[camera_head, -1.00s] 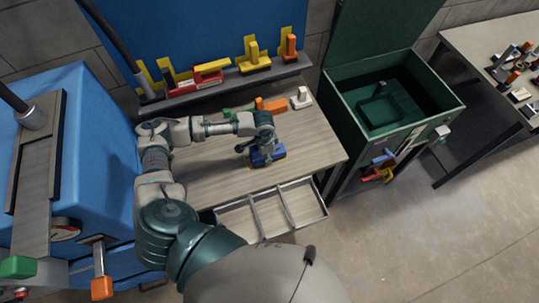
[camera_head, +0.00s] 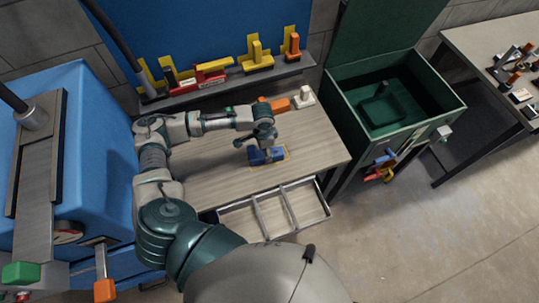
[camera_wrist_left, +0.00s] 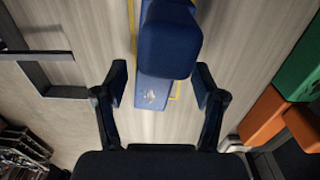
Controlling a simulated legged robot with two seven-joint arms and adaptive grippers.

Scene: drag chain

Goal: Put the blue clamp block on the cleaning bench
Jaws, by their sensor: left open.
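The blue clamp block (camera_head: 258,158) lies on a wood-topped bench (camera_head: 215,175), at a thin yellow outline (camera_head: 288,154) marked on the top. I cannot tell if this is the cleaning bench. My left gripper (camera_head: 264,149) is above the block and partly hides it. In the left wrist view, the left gripper (camera_wrist_left: 161,85) is open, with its two fingers on either side of the blue clamp block (camera_wrist_left: 168,42). Gaps show between the fingers and the block. My right gripper is not in view.
An orange block (camera_head: 274,105) and a white piece (camera_head: 304,97) stand at the bench's back. A divided drawer (camera_head: 272,212) is open in front. A green open bin (camera_head: 395,100) stands at right, a blue machine (camera_head: 95,150) at left. A shelf (camera_head: 220,83) holds yellow and red parts.

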